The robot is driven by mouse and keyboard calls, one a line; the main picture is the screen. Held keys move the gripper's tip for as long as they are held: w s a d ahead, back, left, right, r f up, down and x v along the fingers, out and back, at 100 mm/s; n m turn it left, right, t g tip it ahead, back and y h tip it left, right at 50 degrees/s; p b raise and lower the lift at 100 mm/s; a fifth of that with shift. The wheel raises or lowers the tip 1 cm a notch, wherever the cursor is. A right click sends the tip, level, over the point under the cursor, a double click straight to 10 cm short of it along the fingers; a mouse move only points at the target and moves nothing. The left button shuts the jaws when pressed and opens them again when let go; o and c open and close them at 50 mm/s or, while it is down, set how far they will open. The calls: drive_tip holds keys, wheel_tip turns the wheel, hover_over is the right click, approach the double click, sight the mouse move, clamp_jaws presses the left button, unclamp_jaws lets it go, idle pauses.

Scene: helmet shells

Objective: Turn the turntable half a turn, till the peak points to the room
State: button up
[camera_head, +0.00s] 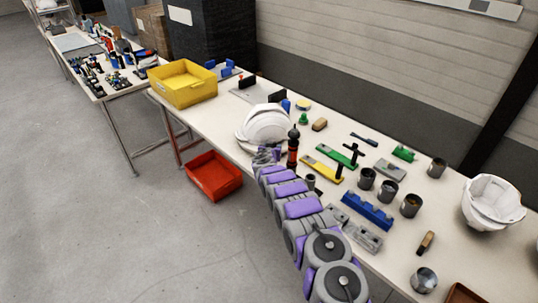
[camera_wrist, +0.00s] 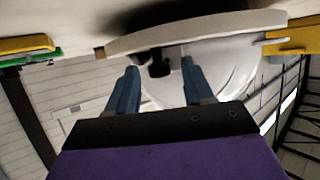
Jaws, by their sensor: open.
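A white helmet shell (camera_head: 265,122) sits towards the far half of the bench, beyond my arm. In the wrist view, which is upside down, the helmet shell (camera_wrist: 225,75) is close in front of my gripper (camera_wrist: 160,66). A pale round plate, seemingly the turntable (camera_wrist: 195,28), lies against the shell's rim, with a dark part at its bench side. My gripper is open, its two blue-grey fingers apart at the shell near a small dark opening. Contact cannot be told. In the head view my gripper (camera_head: 266,155) is at the helmet's near side. Where the peak points is unclear.
An upright red and black tool (camera_head: 293,146) stands close right of my gripper. Green and yellow fixtures, dark cups and a blue block (camera_head: 367,211) crowd the bench to the right. Another white shell (camera_head: 492,203) is at far right. A yellow bin (camera_head: 182,83) stands left.

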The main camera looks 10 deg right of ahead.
drive_tip(key=shift+s+a+r, duration=0.1)
drive_tip(key=shift+s+r, duration=0.25)
drive_tip(key=shift+s, duration=0.05)
drive_tip(key=shift+s+a+r, duration=0.15)
drive_tip(key=shift+s+a, duration=0.05)
drive_tip(key=shift+s, duration=0.45)
drive_tip(key=p+v, duration=0.2)
drive_tip(key=v, duration=1.2)
drive_tip(key=shift+s+a, duration=0.2)
drive_tip(key=shift+s, duration=0.1)
drive_tip(key=shift+c, duration=0.3)
